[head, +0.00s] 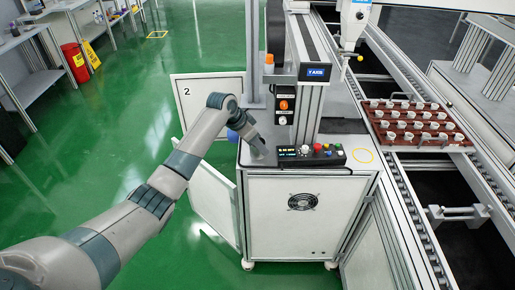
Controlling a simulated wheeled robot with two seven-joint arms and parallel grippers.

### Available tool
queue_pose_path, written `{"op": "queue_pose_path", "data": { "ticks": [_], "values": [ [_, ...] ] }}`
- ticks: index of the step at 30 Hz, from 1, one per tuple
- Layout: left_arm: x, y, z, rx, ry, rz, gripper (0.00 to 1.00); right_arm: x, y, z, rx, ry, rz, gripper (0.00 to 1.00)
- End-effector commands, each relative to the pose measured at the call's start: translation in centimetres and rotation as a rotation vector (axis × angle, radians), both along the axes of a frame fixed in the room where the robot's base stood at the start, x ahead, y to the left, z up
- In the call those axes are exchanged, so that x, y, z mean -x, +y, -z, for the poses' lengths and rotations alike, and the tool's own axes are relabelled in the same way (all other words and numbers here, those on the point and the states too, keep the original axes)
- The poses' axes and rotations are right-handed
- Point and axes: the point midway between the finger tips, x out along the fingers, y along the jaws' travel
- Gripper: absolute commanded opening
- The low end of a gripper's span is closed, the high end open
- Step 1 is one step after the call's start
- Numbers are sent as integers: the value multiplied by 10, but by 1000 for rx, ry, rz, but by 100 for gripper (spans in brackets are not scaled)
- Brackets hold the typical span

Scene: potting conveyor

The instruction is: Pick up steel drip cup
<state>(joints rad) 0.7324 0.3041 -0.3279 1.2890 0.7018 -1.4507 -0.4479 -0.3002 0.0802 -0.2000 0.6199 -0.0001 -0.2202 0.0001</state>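My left arm reaches in from the bottom left. Its gripper (258,151) points down over the left part of the white machine cabinet's top, left of the button panel. The fingers are small and dark here, and I cannot tell whether they are open or shut. I cannot clearly make out a steel drip cup; it may be hidden by the gripper or too small to tell. My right gripper is not in view.
The button panel (310,154) lies along the cabinet's (270,205) front edge. An upright post (308,110) stands behind it. A brown tray (401,127) of small white pots sits on the conveyor. A cabinet door (213,200) hangs open.

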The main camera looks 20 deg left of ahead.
Motion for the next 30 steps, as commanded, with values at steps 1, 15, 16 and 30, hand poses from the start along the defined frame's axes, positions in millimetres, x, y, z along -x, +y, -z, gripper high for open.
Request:
{"op": "queue_pose_path", "data": {
  "ticks": [1,15,16,30],
  "values": [
    [-1,0,-4,0,-4,1,22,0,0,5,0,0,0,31],
    [17,-61,-63,1,-4,3,22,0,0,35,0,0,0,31],
    [18,-66,-66,1,-4,3,22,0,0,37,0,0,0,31],
    [33,-112,-97,1,0,-1,22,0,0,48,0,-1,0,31]
  ]
}}
